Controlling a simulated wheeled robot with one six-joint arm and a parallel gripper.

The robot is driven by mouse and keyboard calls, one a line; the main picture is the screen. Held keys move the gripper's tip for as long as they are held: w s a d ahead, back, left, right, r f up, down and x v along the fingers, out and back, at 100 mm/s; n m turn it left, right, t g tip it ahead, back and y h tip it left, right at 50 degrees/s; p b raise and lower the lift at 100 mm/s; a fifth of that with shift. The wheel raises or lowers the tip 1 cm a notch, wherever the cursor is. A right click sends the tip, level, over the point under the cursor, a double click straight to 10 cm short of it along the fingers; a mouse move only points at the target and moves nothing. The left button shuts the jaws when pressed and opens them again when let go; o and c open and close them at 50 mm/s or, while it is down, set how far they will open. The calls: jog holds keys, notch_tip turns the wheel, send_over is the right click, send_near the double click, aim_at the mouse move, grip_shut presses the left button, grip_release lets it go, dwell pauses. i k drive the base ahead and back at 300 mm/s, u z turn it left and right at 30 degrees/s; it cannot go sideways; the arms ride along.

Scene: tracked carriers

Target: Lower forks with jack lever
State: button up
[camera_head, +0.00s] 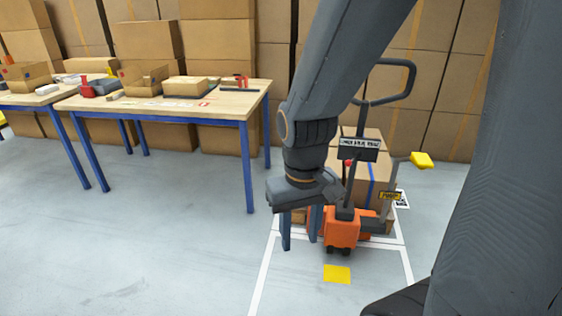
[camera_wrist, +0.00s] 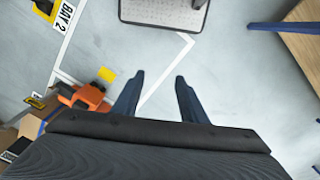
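An orange pallet jack (camera_head: 341,232) stands in the white-lined bay in the head view. A grey lever with a yellow grip (camera_head: 421,160) rises at its right side. The jack's dark loop handle (camera_head: 410,78) stands above, with a small label plate on its post. My gripper (camera_head: 300,242) points down to the left of the jack, apart from the lever. In the wrist view my gripper (camera_wrist: 160,76) is open and empty over bare floor. The orange jack body (camera_wrist: 86,97) shows left of the fingers there. The yellow grip is not clearly visible in the wrist view.
Cartons (camera_head: 372,182) sit behind the jack, partly hidden by my arm. A blue-legged table (camera_head: 235,97) with boxes and tools stands at left. Stacked boxes line the back wall. A yellow floor mark (camera_head: 337,274) lies before the jack. Floor at front left is clear.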

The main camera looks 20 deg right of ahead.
aim_at(349, 163)
jog(key=u, duration=0.05)
jog(key=k, duration=0.5)
jog(key=u, duration=0.35)
jog(key=i, duration=0.55)
jog(key=z, duration=1.4)
